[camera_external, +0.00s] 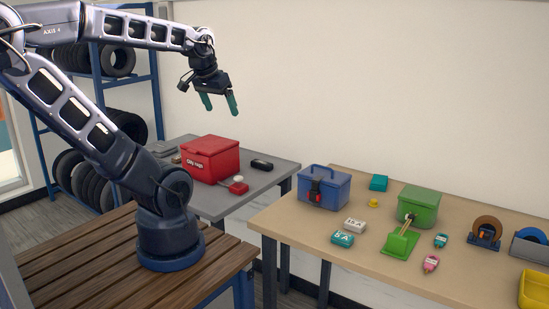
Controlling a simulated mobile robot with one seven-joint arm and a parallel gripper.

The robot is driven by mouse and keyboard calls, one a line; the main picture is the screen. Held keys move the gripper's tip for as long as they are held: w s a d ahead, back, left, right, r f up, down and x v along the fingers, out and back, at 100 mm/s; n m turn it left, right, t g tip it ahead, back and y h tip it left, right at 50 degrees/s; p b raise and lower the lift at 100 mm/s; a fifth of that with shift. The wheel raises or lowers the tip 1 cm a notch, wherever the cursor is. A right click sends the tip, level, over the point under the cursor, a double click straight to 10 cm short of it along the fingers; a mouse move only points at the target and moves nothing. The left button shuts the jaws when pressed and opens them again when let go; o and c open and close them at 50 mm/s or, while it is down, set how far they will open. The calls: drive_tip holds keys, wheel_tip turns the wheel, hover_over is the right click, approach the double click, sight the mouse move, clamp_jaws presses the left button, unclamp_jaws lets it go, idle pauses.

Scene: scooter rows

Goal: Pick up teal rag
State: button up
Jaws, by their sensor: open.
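A small teal block-like piece (378,183), which looks like the folded teal rag, lies towards the back of the tan table, between a blue box and a green box. It is small in the picture and its cloth texture cannot be made out. My gripper (219,104) has teal-green fingers that point down and stand apart with nothing between them. It hangs high above the grey table, to the left of the teal piece and well apart from it.
A red box (210,160) stands on the grey table. A gap separates the tables.

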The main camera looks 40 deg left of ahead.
drive_tip(key=shift+o, duration=1)
drive_tip(key=w+d+r+n+g+h, duration=0.1)
drive_tip(key=w+d+n, duration=0.2)
drive_tip(key=w, duration=0.5)
drive_tip(key=w+d+r+n+h, duration=0.1)
drive_tip(key=w+d+n+h, duration=0.1)
drive_tip(key=w, duration=0.5)
drive_tip(key=n+g+h, duration=0.1)
drive_tip(key=n+g, duration=0.2)
drive_tip(key=n, duration=1.3)
hover_over(379, 179)
drive_tip(key=a, duration=0.5)
wheel_tip(379, 179, down, 26)
drive_tip(key=f, duration=0.1)
drive_tip(key=shift+s+d+x, duration=0.1)
drive_tip(key=shift+d+x, duration=0.05)
drive_tip(key=shift+x, duration=1.65)
drive_tip(key=shift+s+d+x, duration=0.1)
drive_tip(key=shift+d+x, duration=0.05)
drive_tip(key=shift+x, duration=1.65)
drive_tip(key=shift+s+d+x, duration=0.1)
drive_tip(key=shift+x, duration=1.65)
drive_tip(key=shift+w+r, duration=0.1)
drive_tip(key=shift+r, duration=0.05)
drive_tip(key=c, duration=0.7)
